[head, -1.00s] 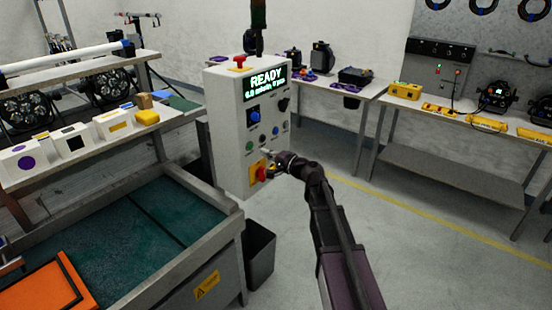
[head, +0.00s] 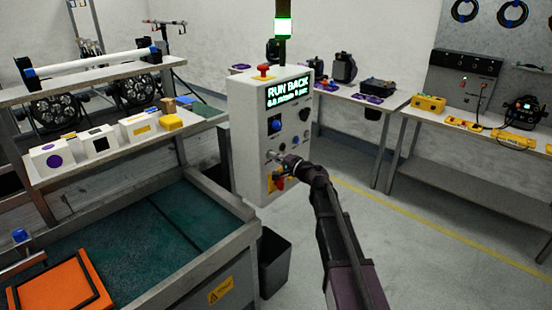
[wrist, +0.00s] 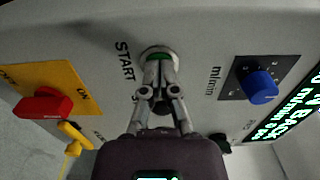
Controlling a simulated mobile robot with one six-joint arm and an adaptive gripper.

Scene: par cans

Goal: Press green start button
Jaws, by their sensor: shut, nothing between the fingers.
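The white control box (head: 242,130) stands upright at the centre of the head view. Its display (head: 289,92) reads "RUN BACK" and the beacon (head: 283,27) above it glows green. In the wrist view the green start button (wrist: 158,55) sits in a pale ring beside the word START. My gripper (wrist: 158,64) is shut and empty, with its fingertips at the button, covering part of it. They appear to touch it. In the head view my gripper (head: 270,156) is at the box's lower front, and the button is hidden there.
A red rotary switch (wrist: 45,105) on a yellow plate and a blue knob (wrist: 258,85) flank the button. A red button (head: 263,70) tops the box. A metal-rimmed basin (head: 222,240) and a dark bin (head: 274,262) stand left of my arm. The floor to the right is clear.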

